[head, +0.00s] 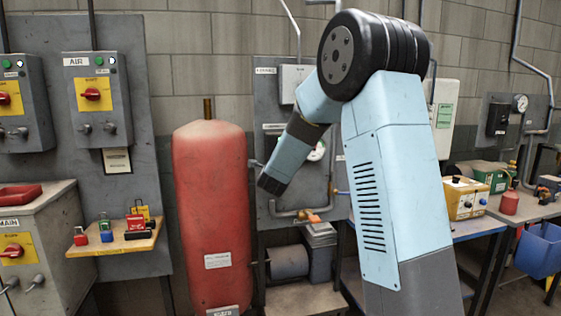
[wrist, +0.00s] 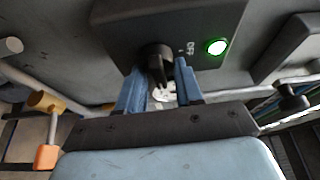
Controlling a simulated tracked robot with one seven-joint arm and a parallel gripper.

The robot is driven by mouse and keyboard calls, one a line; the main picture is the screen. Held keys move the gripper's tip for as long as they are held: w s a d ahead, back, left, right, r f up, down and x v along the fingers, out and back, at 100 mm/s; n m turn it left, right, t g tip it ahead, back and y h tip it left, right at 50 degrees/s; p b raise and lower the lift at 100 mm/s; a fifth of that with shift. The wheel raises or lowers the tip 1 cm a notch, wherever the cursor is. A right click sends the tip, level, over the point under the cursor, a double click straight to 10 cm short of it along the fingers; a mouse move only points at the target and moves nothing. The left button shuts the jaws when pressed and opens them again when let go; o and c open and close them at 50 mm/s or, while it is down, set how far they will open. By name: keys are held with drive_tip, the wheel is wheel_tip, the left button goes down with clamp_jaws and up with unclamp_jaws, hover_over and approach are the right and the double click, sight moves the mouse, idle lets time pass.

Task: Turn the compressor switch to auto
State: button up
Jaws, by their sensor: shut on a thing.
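In the wrist view a black switch knob (wrist: 154,52) sticks out from a dark grey box (wrist: 185,18). My gripper (wrist: 159,68) has its two blue fingers on either side of the knob and is shut on it. A small white label (wrist: 190,48) is beside the knob, but I cannot read it surely or tell the knob's exact setting. A lit green lamp (wrist: 215,46) is to the right of the label. In the head view my arm covers part of the grey panel (head: 268,88), and the knob and fingertips cannot be made out.
A red tank (head: 210,215) stands close to the left of my arm. An AIR switch box (head: 98,100) and a shelf with padlocks (head: 115,240) are further left. In the wrist view a brass fitting (wrist: 45,102) with an orange padlock (wrist: 46,156) hangs left of my gripper.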

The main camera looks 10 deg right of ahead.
drive_tip(key=shift+d+f+m, duration=0.1)
drive_tip(key=shift+f+m, duration=0.15)
drive_tip(key=shift+m, duration=0.05)
idle(0.4)
drive_tip(key=o, duration=1)
drive_tip(key=shift+r, duration=0.1)
drive_tip(key=v, duration=1.4)
drive_tip(key=shift+w+r, duration=0.1)
